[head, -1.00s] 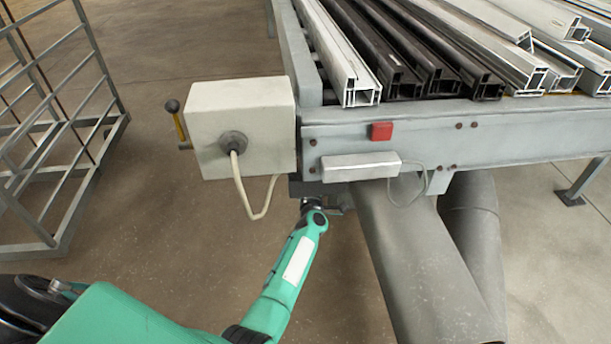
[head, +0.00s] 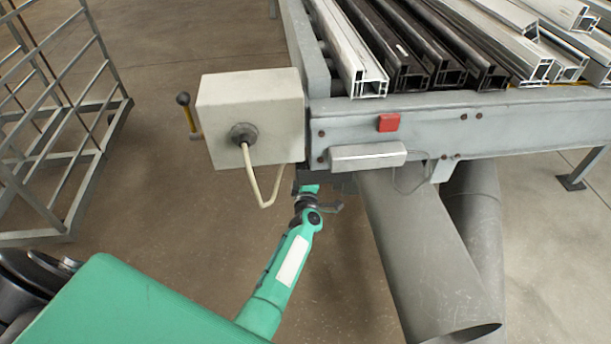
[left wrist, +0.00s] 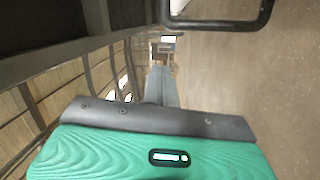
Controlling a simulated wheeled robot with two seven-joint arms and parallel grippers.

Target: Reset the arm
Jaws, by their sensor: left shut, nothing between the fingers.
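My left arm (head: 280,270) is green with a white panel. It reaches up from the bottom of the head view to just below the front edge of the bench (head: 450,128). Its wrist (head: 308,210) is below the grey control box (head: 250,118), left of a thick grey tube. The left gripper's end is mostly hidden under the bench edge; it is shut and I see nothing held. The left wrist view shows a green housing (left wrist: 160,150) with a dark rim, and its fingertips cannot be made out. My right gripper is not in view.
White and black profiles (head: 410,50) lie on the bench. A red button (head: 388,122) and a small grey box (head: 367,155) are on its front. Thick grey tubes (head: 420,250) stand below. A metal rack (head: 60,130) stands at left, with open floor between.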

